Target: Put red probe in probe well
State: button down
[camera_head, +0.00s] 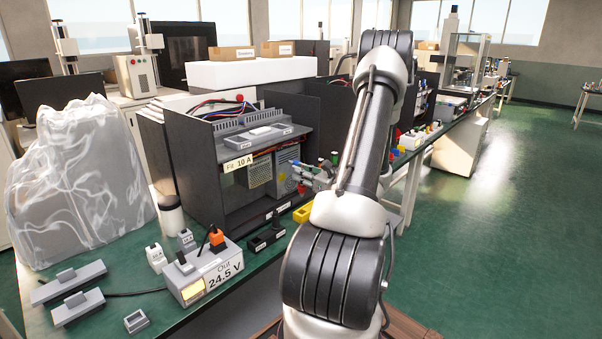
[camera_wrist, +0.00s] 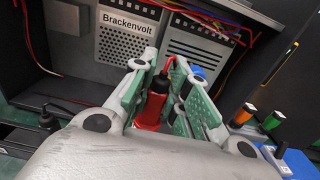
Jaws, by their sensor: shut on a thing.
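The red probe (camera_wrist: 149,112) stands out between the green-padded fingers of my gripper (camera_wrist: 158,92) in the wrist view. It has a red body, a dark middle and a thin red tip pointing up toward the open cabinet. My gripper is shut on it. In the head view my gripper (camera_head: 318,174) is mostly hidden behind my arm, in front of the cabinet. A black block (camera_head: 262,240) with a small label lies on the bench below the cabinet; I cannot tell whether it is the probe well. A black probe-like piece (camera_wrist: 47,118) shows at the left in the wrist view.
The open black cabinet (camera_head: 205,175) holds wires and a metal unit labelled Brackenvolt (camera_wrist: 127,40). The grey 24.5 V supply box (camera_head: 205,270) sits at the bench front. A yellow piece (camera_head: 302,213) lies near the bench edge. Orange-topped (camera_wrist: 245,113) and green-topped (camera_wrist: 272,121) tools stand at right.

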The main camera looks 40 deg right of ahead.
aim_at(302, 196)
jog(key=shift+f, duration=2.6)
jog(key=shift+f, duration=2.1)
jog(key=c, duration=1.3)
grip_release()
jog(key=s, duration=0.8)
jog(key=s+d, duration=0.1)
jog(key=s, duration=0.3)
